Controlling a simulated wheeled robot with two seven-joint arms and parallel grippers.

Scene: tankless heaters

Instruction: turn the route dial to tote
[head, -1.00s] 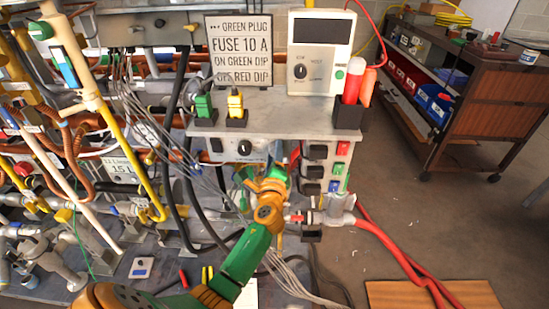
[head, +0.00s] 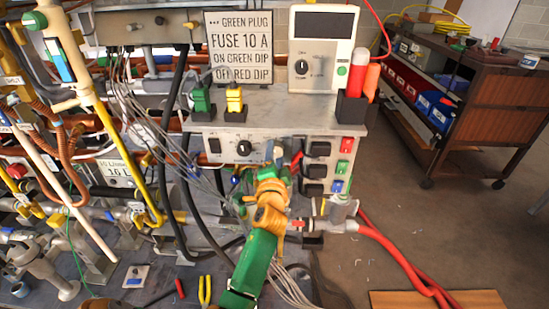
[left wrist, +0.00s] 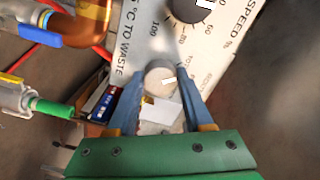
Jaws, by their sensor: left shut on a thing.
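In the left wrist view a round pale grey knob (left wrist: 157,70) with a white mark sits on a light labelled panel (left wrist: 140,45). I take it as the route dial; lettering beside it includes "TO WASTE". My left gripper (left wrist: 160,77) has one finger on each side of the knob and is shut on it. I cannot read where the mark points. My right gripper is not in view.
A black speed dial (head: 243,147) is close to the left of my gripper. Black switches (head: 318,149) with coloured tags are to its right. Red hoses (head: 385,240) and grey cables hang nearby. A meter (head: 321,48) and a green plug (head: 201,101) stand on top.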

